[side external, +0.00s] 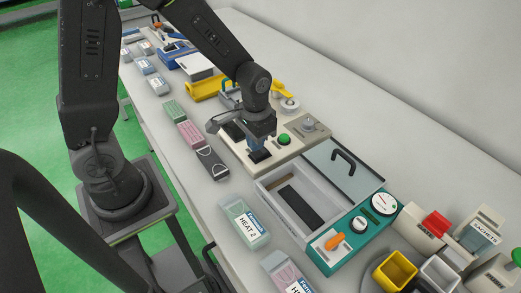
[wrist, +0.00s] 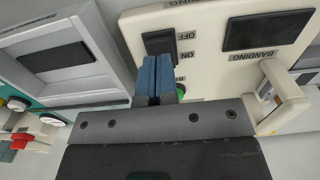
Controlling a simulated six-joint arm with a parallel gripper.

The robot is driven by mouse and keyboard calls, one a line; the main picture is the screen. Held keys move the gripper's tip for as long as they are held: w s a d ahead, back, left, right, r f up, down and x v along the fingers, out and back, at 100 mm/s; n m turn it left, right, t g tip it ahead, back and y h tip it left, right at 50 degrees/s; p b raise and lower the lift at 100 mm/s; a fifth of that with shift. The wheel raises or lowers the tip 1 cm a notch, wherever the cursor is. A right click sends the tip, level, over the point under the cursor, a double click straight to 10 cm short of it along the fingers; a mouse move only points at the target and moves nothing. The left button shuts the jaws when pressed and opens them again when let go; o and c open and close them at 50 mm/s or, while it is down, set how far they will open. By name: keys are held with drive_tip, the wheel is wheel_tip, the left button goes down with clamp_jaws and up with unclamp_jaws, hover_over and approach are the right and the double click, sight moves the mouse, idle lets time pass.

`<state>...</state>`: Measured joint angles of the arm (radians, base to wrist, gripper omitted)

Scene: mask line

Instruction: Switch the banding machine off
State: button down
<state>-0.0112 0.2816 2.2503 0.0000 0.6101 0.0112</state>
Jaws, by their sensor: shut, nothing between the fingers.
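The banding machine (side external: 295,149) is a cream box in the middle of the bench. It also shows in the wrist view (wrist: 215,22), with upside-down ON, OFF and BANDING labels. Its black rocker switch (wrist: 158,41) sits beside the ON and OFF labels; in the side view the switch (side external: 260,156) is at the machine's near corner. My gripper (side external: 258,145) is shut and empty, pointing down right above the switch. In the wrist view its blue fingertips (wrist: 158,62) overlap the ON end of the switch. I cannot tell whether they touch it or which way it is pressed.
A green button (side external: 284,138) is close beside my fingers. A grey-and-teal heat sealer (side external: 327,262) with an orange lever stands to the right. Yellow and white cups (side external: 396,270) stand at the lower right.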

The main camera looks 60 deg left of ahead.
drive_tip(key=shift+r, duration=2.35)
drive_tip(key=shift+r, duration=0.15)
drive_tip(key=s+r+t, duration=0.5)
drive_tip(key=s+r, duration=0.7)
drive_tip(key=r, duration=0.2)
drive_tip(key=shift+d+t, duration=0.2)
drive_tip(key=shift+t, duration=0.1)
drive_tip(key=shift+w, duration=0.1)
drive_tip(key=g, duration=0.6)
hover_over(256, 154)
drive_tip(key=w, duration=0.3)
wheel_tip(256, 154, down, 7)
drive_tip(key=shift+s+d, duration=0.15)
drive_tip(key=shift+s, duration=0.1)
